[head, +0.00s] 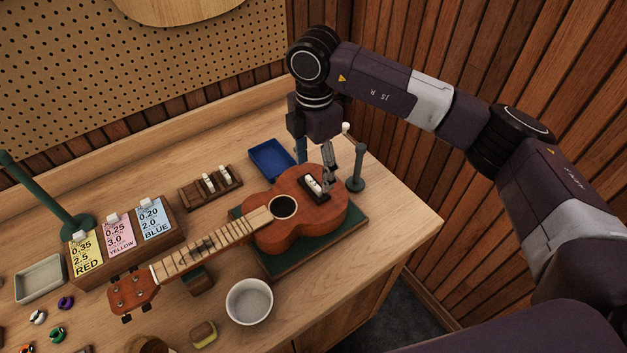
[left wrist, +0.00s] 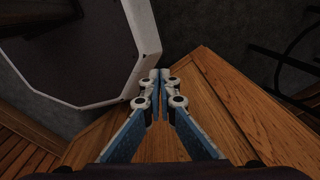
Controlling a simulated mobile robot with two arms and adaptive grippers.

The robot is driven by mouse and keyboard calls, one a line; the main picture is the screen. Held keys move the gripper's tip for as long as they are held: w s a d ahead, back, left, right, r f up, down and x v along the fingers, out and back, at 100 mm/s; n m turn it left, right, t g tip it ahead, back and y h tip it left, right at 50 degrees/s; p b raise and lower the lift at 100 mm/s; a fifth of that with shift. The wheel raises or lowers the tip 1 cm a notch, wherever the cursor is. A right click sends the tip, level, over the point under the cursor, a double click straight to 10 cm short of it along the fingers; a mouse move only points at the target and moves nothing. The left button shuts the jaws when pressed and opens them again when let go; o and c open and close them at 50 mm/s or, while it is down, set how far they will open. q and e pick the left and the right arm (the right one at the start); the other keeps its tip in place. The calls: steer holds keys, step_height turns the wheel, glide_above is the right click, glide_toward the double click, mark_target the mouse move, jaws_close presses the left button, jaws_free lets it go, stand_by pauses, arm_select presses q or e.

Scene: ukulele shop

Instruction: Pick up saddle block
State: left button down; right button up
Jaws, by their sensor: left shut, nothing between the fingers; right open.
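A ukulele (head: 300,226) lies on a green mat (head: 357,228) on the bench, its neck pointing to the lower left. A small white piece, which looks like a saddle block (head: 313,184), sits on the dark bridge of its body. My right gripper (head: 329,168) points down just above and beside the bridge, its fingers open; whether they touch the white piece I cannot tell. More white pieces (head: 217,180) stand in a dark wooden rack (head: 193,196) to the left. My left gripper (left wrist: 160,76) is shut and empty in the left wrist view, away from the ukulele.
A blue tray (head: 262,158) lies behind the ukulele, and a dark green post (head: 358,166) stands close to the right gripper. A white bowl (head: 250,302) is in front. A card holder (head: 172,244) and a grey tray (head: 40,277) are left.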

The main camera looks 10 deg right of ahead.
mark_target(312, 183)
steer(key=shift+w+a+f+p, duration=0.15)
steer(key=shift+f+p, duration=0.2)
steer(key=shift+f, duration=0.25)
steer(key=shift+s+a+f+p, duration=0.1)
steer(key=shift+f+p, duration=0.2)
steer(key=shift+f, duration=1)
steer(key=c, duration=0.7)
arm_select(q)
steer(key=shift+w+d+r, duration=0.1)
steer(key=shift+w+r, duration=1)
steer(key=shift+r, duration=0.1)
arm_select(e)
steer(key=c, duration=0.3)
steer(key=shift+c, duration=0.2)
